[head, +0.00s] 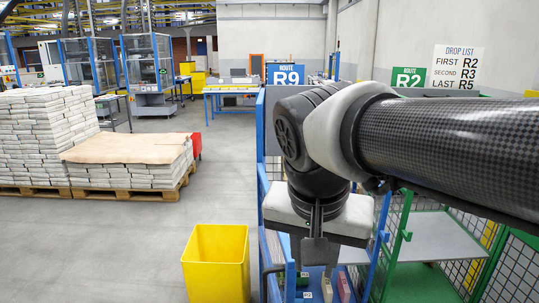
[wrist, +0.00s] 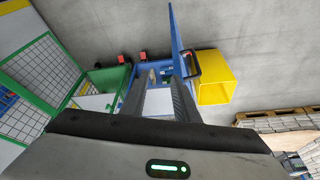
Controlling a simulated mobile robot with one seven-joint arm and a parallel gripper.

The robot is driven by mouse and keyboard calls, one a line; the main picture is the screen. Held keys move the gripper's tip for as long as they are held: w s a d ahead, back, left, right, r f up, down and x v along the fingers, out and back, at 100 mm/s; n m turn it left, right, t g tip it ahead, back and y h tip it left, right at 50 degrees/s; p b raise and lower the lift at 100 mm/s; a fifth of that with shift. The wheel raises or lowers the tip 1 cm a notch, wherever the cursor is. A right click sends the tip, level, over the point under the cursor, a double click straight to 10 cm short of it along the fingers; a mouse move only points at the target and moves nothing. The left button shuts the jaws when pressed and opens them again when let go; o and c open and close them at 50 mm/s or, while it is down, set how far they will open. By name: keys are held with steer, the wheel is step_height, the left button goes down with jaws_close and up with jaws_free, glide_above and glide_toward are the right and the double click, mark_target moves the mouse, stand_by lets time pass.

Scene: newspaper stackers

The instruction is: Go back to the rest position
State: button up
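My gripper (head: 318,252) hangs pointing down above the blue cart with the R9 sign (head: 285,74). In the wrist view my gripper (wrist: 159,82) shows two dark fingers standing apart, with a pale surface visible between them. I see nothing held in it. The blue cart also shows beyond the fingers in the wrist view (wrist: 176,30). My arm comes in from the right and hides part of both carts in the head view.
A yellow bin (head: 216,262) stands left of the blue cart. A green cart with the R2 sign (head: 408,77) stands to the right. White stacks (head: 40,135) sit on pallets (head: 125,194) at left. Grey floor (head: 110,250) is clear between pallets and bin.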

steer(key=s+d+f+n+t+y, duration=0.1)
steer(key=s+d+f+n+t, duration=0.15)
steer(key=s+d+f, duration=0.35)
step_height(320, 180, up, 15)
steer(key=d+n+p, duration=0.1)
steer(key=p, duration=1.2)
steer(key=shift+w+g, duration=0.35)
steer(key=shift+w, duration=0.1)
steer(key=shift+a, duration=0.1)
